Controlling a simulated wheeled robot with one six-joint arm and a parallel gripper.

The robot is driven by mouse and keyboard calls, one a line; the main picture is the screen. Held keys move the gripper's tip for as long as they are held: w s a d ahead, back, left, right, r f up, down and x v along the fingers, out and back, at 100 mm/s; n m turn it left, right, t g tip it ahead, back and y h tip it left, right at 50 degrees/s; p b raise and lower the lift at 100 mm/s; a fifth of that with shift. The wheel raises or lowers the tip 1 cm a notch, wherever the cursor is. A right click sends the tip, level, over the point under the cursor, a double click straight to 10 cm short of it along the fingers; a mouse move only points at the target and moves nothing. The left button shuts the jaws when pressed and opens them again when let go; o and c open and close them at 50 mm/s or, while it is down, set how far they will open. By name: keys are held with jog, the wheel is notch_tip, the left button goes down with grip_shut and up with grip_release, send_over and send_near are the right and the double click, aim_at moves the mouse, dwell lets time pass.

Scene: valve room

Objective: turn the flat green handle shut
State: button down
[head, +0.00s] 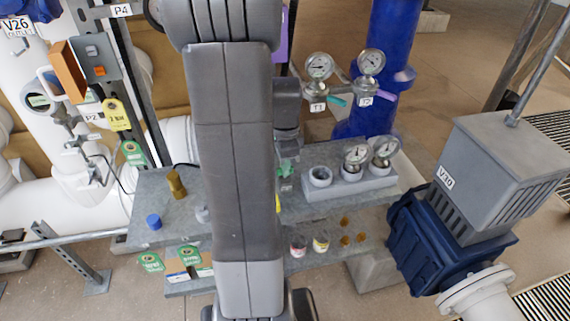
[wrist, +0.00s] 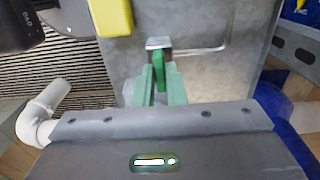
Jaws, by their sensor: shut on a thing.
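The flat green handle (wrist: 159,70) shows in the wrist view, standing out from a bright metal fitting (wrist: 158,43) on a grey surface. My gripper (wrist: 160,82) has its two pale green fingers closed on either side of the handle, gripping it. The handle's lower part is hidden between the fingers. In the head view my arm covers much of the middle; a small green patch (head: 286,168) shows just right of it, but I cannot tell there where handle and fingers part.
A yellow piece (wrist: 113,15) is close to the upper left of the handle in the wrist view. Right of my arm, a grey block (head: 350,187) holds gauges. A blue-grey V30 unit (head: 490,165) is at right.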

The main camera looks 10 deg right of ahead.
jog(key=shift+w+r, duration=0.1)
dwell(0.4)
jog(key=c, duration=1.5)
grip_release()
notch_tip(320, 180, up, 14)
jog(key=shift+f, duration=0.15)
notch_tip(320, 180, down, 14)
jog(key=shift+r, duration=0.1)
